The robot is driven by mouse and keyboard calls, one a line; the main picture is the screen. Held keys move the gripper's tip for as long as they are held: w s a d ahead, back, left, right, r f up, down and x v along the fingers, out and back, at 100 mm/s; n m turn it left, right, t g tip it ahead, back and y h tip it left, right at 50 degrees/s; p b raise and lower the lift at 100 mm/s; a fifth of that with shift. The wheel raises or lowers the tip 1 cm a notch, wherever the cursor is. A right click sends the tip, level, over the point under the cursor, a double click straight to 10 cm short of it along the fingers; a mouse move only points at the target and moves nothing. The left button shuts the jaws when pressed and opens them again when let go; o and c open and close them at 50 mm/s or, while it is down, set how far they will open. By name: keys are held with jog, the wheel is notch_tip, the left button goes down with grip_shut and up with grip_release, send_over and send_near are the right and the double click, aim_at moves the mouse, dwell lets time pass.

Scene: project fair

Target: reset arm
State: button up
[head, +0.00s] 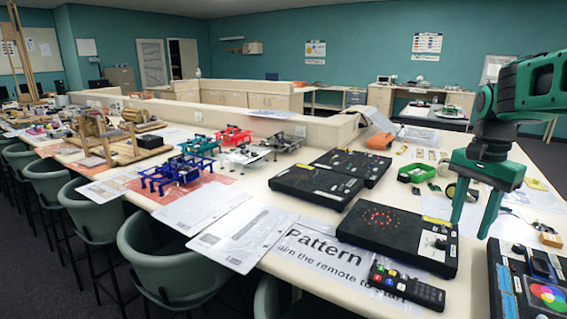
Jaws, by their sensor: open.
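My gripper (474,212) is green and black and hangs from my arm at the right side of the head view. Its two fingers point down and stand apart, with nothing seen between them. It appears above the right part of the long cream table (300,207), in front of small items there. Its exact height over the table is hard to tell.
A low cream partition (270,123) runs behind.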

jog(key=s+a+f+n, duration=0.1)
jog(key=s+f+n, duration=0.2)
jog(key=s, duration=0.8)
jog(key=s+a+f+n, duration=0.1)
jog(key=s+f+n, duration=0.3)
jog(key=s+f, duration=0.3)
jog(key=s, duration=0.4)
jog(key=shift+a, duration=0.3)
jog(key=shift+s+f, duration=0.1)
jog(key=shift+w+f, duration=0.35)
jog(key=shift+w, duration=0.4)
jog(key=shift+s+r, duration=0.1)
jog(key=shift+s, duration=0.05)
